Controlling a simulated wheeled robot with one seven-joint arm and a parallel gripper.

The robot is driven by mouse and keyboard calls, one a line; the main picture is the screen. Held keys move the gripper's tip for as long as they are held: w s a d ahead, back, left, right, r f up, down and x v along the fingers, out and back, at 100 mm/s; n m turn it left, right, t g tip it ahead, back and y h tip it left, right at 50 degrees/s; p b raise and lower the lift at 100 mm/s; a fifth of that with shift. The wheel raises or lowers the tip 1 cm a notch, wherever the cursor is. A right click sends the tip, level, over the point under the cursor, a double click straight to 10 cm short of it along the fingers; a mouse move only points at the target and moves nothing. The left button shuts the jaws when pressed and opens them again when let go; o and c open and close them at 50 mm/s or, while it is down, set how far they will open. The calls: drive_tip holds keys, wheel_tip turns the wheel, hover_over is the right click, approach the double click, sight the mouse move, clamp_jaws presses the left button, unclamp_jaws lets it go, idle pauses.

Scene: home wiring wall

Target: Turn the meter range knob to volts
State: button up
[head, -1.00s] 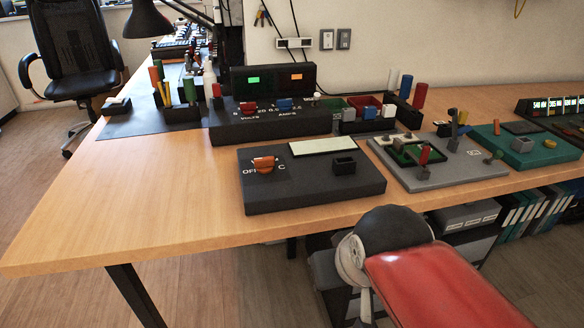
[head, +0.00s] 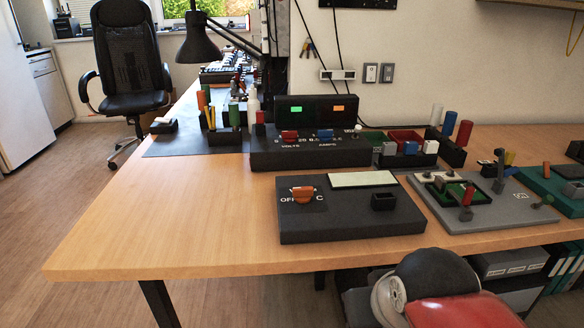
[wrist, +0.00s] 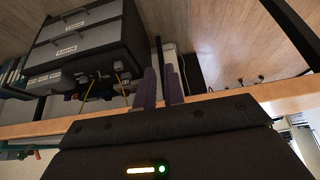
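The meter (head: 345,222) is a flat black box on the near part of the wooden table in the head view. Its orange range knob (head: 303,195) is at the left of its top face, with "OFF" to the knob's left and "C" to its right. I cannot tell clearly which mark the knob points at. A pale blank display (head: 362,179) and a small black socket block (head: 384,201) are also on the meter. In the wrist view my gripper (wrist: 160,75) has two dark purple fingers with a narrow gap and nothing between them. It is away from the knob.
A black power supply (head: 350,150) with red and blue knobs stands behind the meter. A grey board (head: 480,218) is to its right. Bare tabletop (head: 170,220) lies to its left. Drawers (wrist: 85,45) and the table edge (wrist: 225,105) show in the wrist view.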

sight(303, 188)
drive_tip(key=o, duration=1)
drive_tip(key=w+r+b, duration=0.1)
drive_tip(key=w+r, duration=0.1)
drive_tip(key=w+a+r+b, duration=0.1)
drive_tip(key=w+r, duration=0.2)
drive_tip(key=w+a+r+b, duration=0.1)
drive_tip(key=w+r, duration=0.2)
drive_tip(key=shift+a, duration=0.15)
drive_tip(key=shift+c, duration=0.2)
drive_tip(key=shift+o, duration=0.4)
drive_tip(key=w+a+r+g+b, duration=0.1)
drive_tip(key=w+a+r+b, duration=0.3)
drive_tip(key=w+r, duration=0.4)
drive_tip(key=w+a, duration=0.1)
drive_tip(key=w, duration=0.2)
drive_tip(key=shift+a+r, duration=0.3)
drive_tip(key=shift+a, duration=0.05)
drive_tip(key=b+x, duration=0.2)
drive_tip(key=x, duration=0.5)
drive_tip(key=shift+w+f, duration=0.2)
drive_tip(key=shift+f, duration=0.05)
drive_tip(key=c, duration=1)
